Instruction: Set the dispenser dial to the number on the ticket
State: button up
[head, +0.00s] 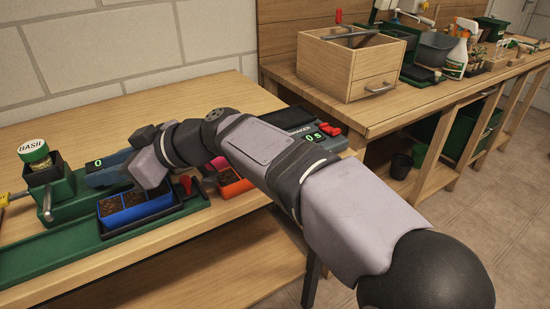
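A green dispenser-like stand (68,197) is at the left of the near bench, with a lettered, green-lidded jar (35,153) above a dark cup. Beside it, a blue-grey unit (103,178) has a small green display (97,162) that appears to read 0. My gripper (147,146) is at the far end of my arm, over or beside this unit. Its fingertips are not clear, and I cannot tell whether it touches anything. No dial can be made out; my gripper and arm cover part of this area. I cannot make out a ticket.
An orange-red tray (232,183) is partly behind my arm. A dark device (325,138) shows "0 s". A wooden drawer box (348,66) stands on the other bench.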

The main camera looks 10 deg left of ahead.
jog(key=v, duration=0.6)
jog(key=shift+a, duration=0.1)
jog(key=w+d+r+m+t+h+p, duration=0.1)
jog(key=w+d+m+t+h+p, duration=0.4)
jog(key=d+p, duration=0.75)
jog(key=w+d+f+m+h+p, duration=0.1)
jog(key=d+m+p, duration=0.2)
jog(key=d, duration=0.3)
jog(key=w+d+f+m+g+h+p, duration=0.1)
jog(key=d+m+h+p, duration=0.1)
jog(key=d+p, duration=0.3)
jog(key=shift+w+d+f+m+p, duration=0.3)
jog(key=shift+d+f+m+p, duration=0.1)
jog(key=shift+d, duration=0.75)
